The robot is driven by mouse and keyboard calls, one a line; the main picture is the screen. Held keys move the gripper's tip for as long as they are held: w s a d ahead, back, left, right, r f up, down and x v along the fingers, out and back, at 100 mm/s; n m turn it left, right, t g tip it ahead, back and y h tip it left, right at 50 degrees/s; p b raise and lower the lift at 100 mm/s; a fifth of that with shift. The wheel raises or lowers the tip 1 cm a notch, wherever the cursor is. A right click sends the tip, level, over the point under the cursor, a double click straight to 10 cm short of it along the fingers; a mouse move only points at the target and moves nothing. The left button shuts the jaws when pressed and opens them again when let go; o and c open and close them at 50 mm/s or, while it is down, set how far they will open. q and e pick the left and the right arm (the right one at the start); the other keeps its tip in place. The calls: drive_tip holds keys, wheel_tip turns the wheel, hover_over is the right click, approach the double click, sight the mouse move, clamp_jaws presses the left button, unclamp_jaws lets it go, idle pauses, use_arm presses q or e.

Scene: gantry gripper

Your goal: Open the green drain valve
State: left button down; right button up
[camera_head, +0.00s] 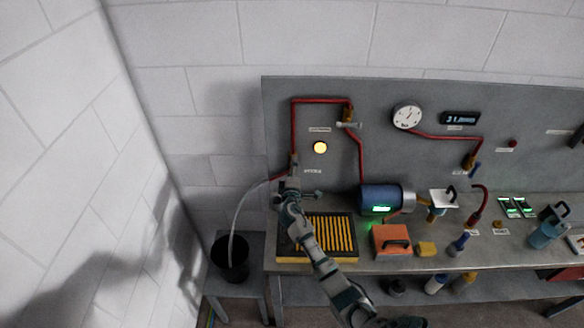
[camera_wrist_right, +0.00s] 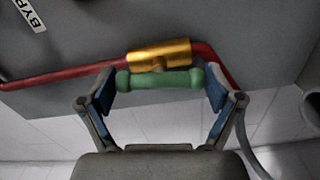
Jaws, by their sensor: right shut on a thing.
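The green drain valve handle (camera_wrist_right: 160,82) is a short bar with rounded ends. It lies just in front of a brass valve body (camera_wrist_right: 160,54) on the red pipe, roughly in line with that body. My right gripper (camera_wrist_right: 160,96) is shut on the handle, with a blue finger pad at each end of it. My left gripper is not in view.
A clear hose runs from the valve area down to a black bucket (camera_head: 231,262). A yellow-slatted tray (camera_head: 335,236) lies under my right arm. A blue motor (camera_head: 382,200) and an orange box (camera_head: 391,241) stand to its right. A white wall is at the left.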

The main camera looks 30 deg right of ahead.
drive_tip(key=shift+f+n+p, duration=0.3)
drive_tip(key=shift+f+n, duration=0.05)
drive_tip(key=shift+n, duration=0.55)
drive_tip(key=shift+s, duration=0.1)
drive_tip(key=o, duration=0.8)
drive_tip(key=shift+f, duration=0.1)
drive_tip(key=shift+o, duration=0.2)
drive_tip(key=v, duration=1.1)
drive_tip(key=shift+s+a, duration=0.25)
drive_tip(key=shift+a, duration=0.1)
drive_tip(key=shift+d, duration=0.1)
